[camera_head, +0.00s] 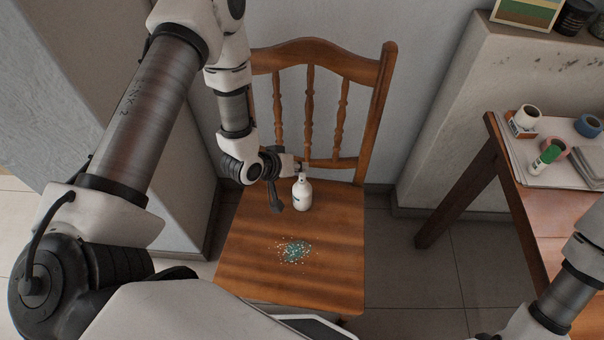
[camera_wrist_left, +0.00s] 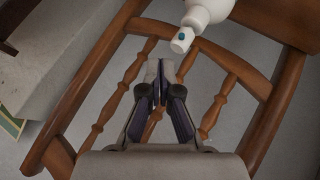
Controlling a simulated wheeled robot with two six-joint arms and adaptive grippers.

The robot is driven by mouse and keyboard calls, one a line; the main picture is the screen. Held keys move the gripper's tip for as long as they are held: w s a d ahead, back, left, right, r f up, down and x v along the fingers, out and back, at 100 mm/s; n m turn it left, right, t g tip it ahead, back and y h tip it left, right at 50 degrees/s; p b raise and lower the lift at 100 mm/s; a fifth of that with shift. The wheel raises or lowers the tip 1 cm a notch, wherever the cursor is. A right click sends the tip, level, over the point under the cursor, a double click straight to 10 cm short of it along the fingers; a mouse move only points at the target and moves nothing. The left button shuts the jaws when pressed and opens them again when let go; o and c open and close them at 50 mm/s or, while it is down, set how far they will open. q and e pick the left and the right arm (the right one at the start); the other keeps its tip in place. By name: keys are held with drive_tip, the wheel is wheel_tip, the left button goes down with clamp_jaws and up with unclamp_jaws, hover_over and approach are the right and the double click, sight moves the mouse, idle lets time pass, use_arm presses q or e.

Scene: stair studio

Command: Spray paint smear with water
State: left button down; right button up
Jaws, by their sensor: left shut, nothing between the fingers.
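A white spray bottle (camera_head: 302,195) appears upright on the back part of the wooden chair's seat (camera_head: 245,270). A speckled teal and pale paint smear (camera_head: 294,250) lies on the seat in front of it. My left gripper (camera_head: 301,167) is at the bottle's top, pointing right, partly hard to make out. In the left wrist view its fingers (camera_wrist_left: 160,68) are shut and empty, and the bottle's white nozzle (camera_wrist_left: 182,40) with a blue dot shows just beyond the tips. The bottle's body is cut off by the top edge there. My right gripper is out of view.
The chair's slatted backrest (camera_head: 310,100) rises behind the bottle. A wooden table (camera_head: 540,215) at right holds paper, tape rolls (camera_head: 588,125) and a green-labelled tube (camera_head: 546,157). A ledge (camera_head: 490,60) stands behind it. The seat around the smear is clear.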

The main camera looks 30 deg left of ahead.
sight(300, 176)
use_arm(q)
drive_tip(key=shift+f, duration=0.1)
idle(0.4)
drive_tip(key=shift+f+b, duration=0.3)
drive_tip(key=shift+f, duration=0.05)
drive_tip(key=shift+f+b, duration=0.35)
drive_tip(key=shift+f, duration=0.1)
idle(0.5)
drive_tip(key=shift+r+p, duration=0.75)
drive_tip(key=shift+r, duration=0.15)
wheel_tip(300, 176, up, 6)
drive_tip(key=p, duration=0.5)
